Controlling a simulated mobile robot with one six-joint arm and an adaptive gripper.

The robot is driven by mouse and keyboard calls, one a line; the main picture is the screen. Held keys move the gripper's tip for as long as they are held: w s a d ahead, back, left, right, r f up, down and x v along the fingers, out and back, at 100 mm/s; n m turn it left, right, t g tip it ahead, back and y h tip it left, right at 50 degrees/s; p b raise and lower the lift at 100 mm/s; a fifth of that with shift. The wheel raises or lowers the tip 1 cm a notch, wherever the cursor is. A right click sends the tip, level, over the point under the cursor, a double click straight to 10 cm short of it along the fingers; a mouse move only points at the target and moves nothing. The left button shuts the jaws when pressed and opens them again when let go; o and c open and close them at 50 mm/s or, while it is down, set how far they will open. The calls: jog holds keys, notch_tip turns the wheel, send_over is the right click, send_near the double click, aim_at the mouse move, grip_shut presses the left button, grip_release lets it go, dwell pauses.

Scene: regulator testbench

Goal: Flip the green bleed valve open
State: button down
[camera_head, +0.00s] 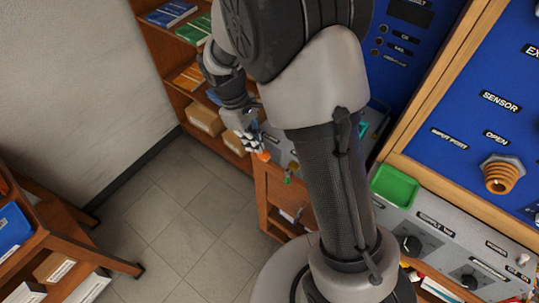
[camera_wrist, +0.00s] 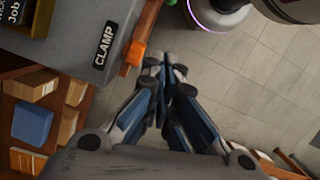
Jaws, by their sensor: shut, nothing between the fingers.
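A small green part (camera_head: 287,179), which looks like the green bleed valve, shows at the front edge of the grey bench unit (camera_head: 280,150) in the head view. Its exact lever position is too small to tell. My gripper (camera_head: 258,149) is to its upper left in that view, apart from it, close to an orange part (camera_head: 263,156). In the wrist view my gripper (camera_wrist: 167,75) is shut and empty, with its fingertips just right of the orange part (camera_wrist: 133,58). I cannot tell whether they touch.
A CLAMP label (camera_wrist: 104,45) marks the grey unit beside the orange part. Wooden shelves (camera_head: 168,50) with boxes and books stand behind. A green tray (camera_head: 395,186) sits on the right bench. The tiled floor (camera_head: 185,200) at left is clear. My arm hides much of the middle.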

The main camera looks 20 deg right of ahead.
jog(key=shift+s, duration=0.15)
jog(key=s+d+f+b, duration=0.1)
jog(key=f, duration=0.2)
jog(key=s+d+f+b, duration=0.1)
jog(key=d+f+b, duration=0.1)
jog(key=f, duration=0.1)
jog(key=s+d+f+b, duration=0.1)
jog(key=s+f, duration=0.1)
jog(key=f, duration=0.1)
jog(key=shift+s+d+f, duration=0.1)
jog(key=shift+d+f, duration=0.2)
jog(key=shift+d, duration=0.1)
